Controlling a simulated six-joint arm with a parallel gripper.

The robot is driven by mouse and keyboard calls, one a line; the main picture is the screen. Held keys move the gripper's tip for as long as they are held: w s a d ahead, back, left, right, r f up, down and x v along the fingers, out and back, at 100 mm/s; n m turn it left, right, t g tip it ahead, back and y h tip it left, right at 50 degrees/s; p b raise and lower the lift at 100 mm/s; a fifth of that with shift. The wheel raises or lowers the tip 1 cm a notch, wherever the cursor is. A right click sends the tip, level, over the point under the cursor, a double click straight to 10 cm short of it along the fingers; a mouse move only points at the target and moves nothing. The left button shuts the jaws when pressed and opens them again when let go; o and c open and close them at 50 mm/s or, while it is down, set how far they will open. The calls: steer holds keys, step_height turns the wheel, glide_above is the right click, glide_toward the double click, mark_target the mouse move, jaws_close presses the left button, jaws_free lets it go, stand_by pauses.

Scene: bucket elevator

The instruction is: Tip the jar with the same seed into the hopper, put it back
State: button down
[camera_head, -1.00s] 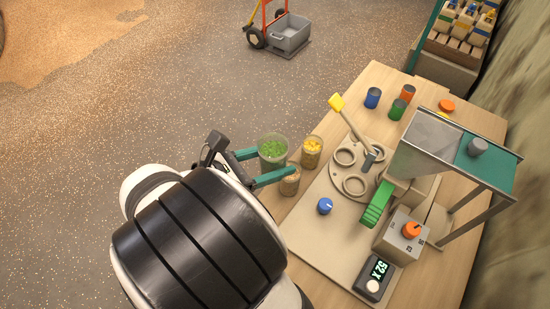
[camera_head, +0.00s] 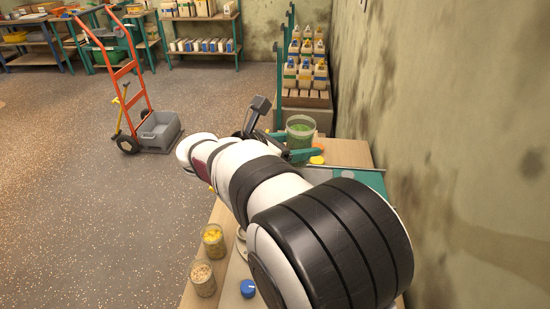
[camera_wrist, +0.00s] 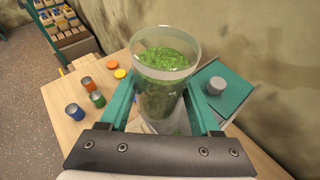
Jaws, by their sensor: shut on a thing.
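My gripper (camera_wrist: 166,108) is shut on a clear jar of green seed (camera_wrist: 165,58), one teal finger on each side. The jar is held upright above the far end of the table, and it also shows in the head view (camera_head: 300,131). In the wrist view the hopper's teal top plate (camera_wrist: 222,90) with a grey knob is just right of the jar. The hopper mouth is mostly hidden behind the jar and gripper. A jar of yellow seed (camera_head: 213,240) and a jar of pale seed (camera_head: 203,279) stand on the table's near left part.
Blue (camera_wrist: 74,111), green (camera_wrist: 97,99) and orange (camera_wrist: 87,83) cups stand left of the jar in the wrist view. Orange and yellow discs lie behind them. A blue knob (camera_head: 247,288) is by the near jars. A stained wall (camera_head: 445,150) borders the table's right side.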

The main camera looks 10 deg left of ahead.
mark_target(291, 135)
steer(key=m, duration=0.1)
steer(key=w+a+r+m+t+y, duration=0.1)
steer(key=m, duration=0.1)
steer(key=shift+w+a+t+y, duration=0.1)
steer(key=shift+a+t+y, duration=0.15)
steer(key=shift+t+y, duration=0.05)
steer(key=m, duration=0.1)
steer(key=m+t, duration=0.1)
steer(key=m+y, duration=0.1)
steer(key=shift+w+a+r+t, duration=0.3)
steer(key=shift+a+t, duration=0.1)
steer(key=m, duration=0.1)
steer(key=m+t, duration=0.1)
steer(key=m, duration=0.1)
steer(key=shift+w+r+t+y, duration=0.1)
steer(key=shift+r+t+y, duration=0.05)
steer(key=shift+t+y, duration=0.15)
steer(key=m, duration=0.2)
steer(key=m+t, duration=0.1)
steer(key=m, duration=0.1)
steer(key=shift+s+d+r+t, duration=0.1)
steer(key=shift+s+d+t, duration=0.1)
steer(key=shift+t, duration=0.1)
steer(key=m, duration=0.2)
steer(key=d+r+m+t+h, duration=0.1)
steer(key=m, duration=0.1)
steer(key=s+r+m, duration=0.1)
steer(key=shift+s+d+r+m+t+h, duration=0.1)
steer(key=shift+d+m+t+h, duration=0.05)
steer(key=shift+m+t+h, duration=0.2)
